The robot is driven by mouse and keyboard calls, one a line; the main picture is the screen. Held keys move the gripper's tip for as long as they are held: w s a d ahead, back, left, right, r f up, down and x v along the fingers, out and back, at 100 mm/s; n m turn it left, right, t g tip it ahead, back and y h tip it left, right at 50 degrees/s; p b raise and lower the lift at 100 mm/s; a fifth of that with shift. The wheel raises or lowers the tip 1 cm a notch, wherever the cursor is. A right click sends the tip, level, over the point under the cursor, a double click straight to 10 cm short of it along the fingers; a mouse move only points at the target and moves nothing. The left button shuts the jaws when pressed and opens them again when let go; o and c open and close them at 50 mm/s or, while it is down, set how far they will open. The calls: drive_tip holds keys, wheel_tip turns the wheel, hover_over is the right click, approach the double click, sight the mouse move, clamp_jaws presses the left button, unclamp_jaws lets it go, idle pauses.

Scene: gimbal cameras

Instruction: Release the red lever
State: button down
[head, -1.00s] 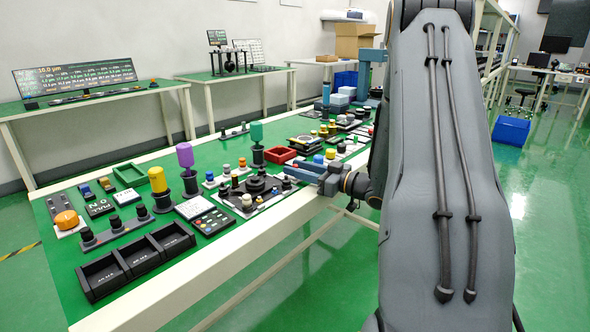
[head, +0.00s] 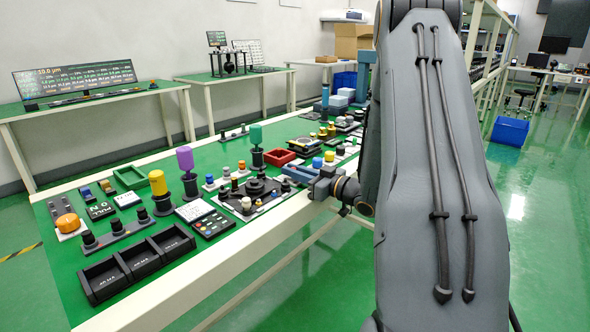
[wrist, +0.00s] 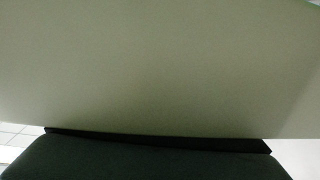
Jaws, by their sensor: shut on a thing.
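My gripper (head: 303,173) is at the right front edge of the long green bench in the head view, low over its top and close to the black control plate (head: 256,188). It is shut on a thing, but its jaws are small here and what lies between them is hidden. I cannot make out the red lever in either view. The wrist view shows mostly a plain pale surface very close, with a dark part of my gripper along the bottom.
The bench (head: 155,222) is crowded with knobs, buttons and switches. A red tray (head: 277,157) lies just behind my gripper. A black three-compartment holder (head: 137,262) stands at the near end. A blue bin (head: 510,130) is on the floor. The floor to the right is open.

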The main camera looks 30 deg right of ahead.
idle(0.3)
drive_tip(key=c, duration=1.7)
unclamp_jaws()
drive_tip(key=v, duration=0.7)
drive_tip(key=shift+s, duration=0.4)
drive_tip(key=shift+d, duration=0.1)
